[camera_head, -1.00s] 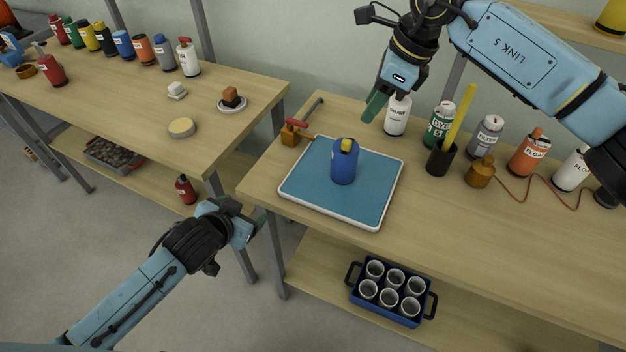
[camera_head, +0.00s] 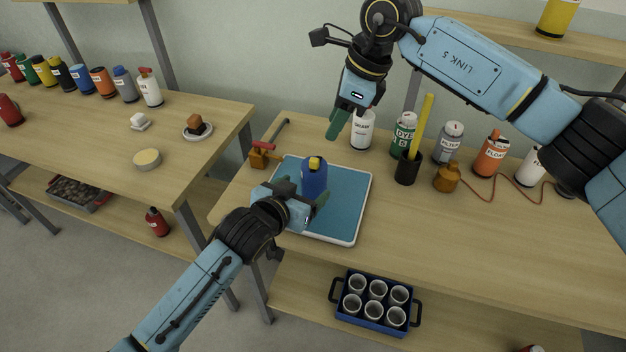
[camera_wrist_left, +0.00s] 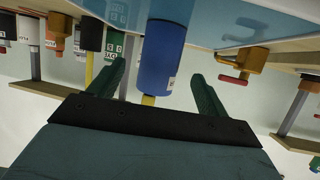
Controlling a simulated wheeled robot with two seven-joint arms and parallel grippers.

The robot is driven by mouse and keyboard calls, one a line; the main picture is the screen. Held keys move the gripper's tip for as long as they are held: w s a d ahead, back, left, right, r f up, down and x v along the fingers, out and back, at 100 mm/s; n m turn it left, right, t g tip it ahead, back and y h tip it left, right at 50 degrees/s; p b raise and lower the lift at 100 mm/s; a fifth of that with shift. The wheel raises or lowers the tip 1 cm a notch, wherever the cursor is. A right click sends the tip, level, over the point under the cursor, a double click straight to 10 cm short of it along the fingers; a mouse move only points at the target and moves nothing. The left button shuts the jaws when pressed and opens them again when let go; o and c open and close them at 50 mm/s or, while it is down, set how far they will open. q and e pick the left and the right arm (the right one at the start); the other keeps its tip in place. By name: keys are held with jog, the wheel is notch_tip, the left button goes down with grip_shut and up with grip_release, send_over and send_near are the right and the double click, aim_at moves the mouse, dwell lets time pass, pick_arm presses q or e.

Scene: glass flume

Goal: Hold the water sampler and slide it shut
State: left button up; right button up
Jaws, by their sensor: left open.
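The water sampler, taken to be the blue cylinder with a yellow top (camera_head: 314,172), stands upright on a blue tray with a white rim (camera_head: 352,205). My left gripper (camera_head: 304,196) is open in front of the sampler, low over the tray's near left part. In the left wrist view, which is upside down, the sampler (camera_wrist_left: 162,58) lies between the two green fingers (camera_wrist_left: 163,85), with gaps on both sides. The left hand hides the sampler's lower part in the head view. My right gripper (camera_head: 338,122) hangs above the back of the table, apart from the sampler; its finger gap is not visible.
A brass valve with a red handle (camera_head: 262,155) sits left of the tray. A black cup with a yellow stick (camera_head: 408,168), a brass weight (camera_head: 447,178) and several bottles stand to the right. A blue crate of cups (camera_head: 372,325) is on the lower shelf. The front right tabletop is clear.

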pick_arm(q)
jog(key=shift+x, duration=3.35)
jog(key=shift+c, duration=0.3)
jog(key=c, duration=1.1)
pick_arm(e)
jog(key=shift+o, duration=0.4)
pick_arm(q)
jog(key=shift+o, duration=0.2)
pick_arm(e)
jog(key=n+t+h, duration=0.4)
jog(key=n+h, duration=0.1)
jog(key=n, duration=1.1)
send_near(314, 160)
notch_tip(314, 160, up, 3)
jog(key=x, duration=0.7)
jog(key=s+x, duration=0.1)
jog(key=x, duration=0.3)
jog(key=shift+w+a+f, duration=0.1)
jog(key=shift+w+f, duration=0.05)
jog(key=shift+f, duration=0.35)
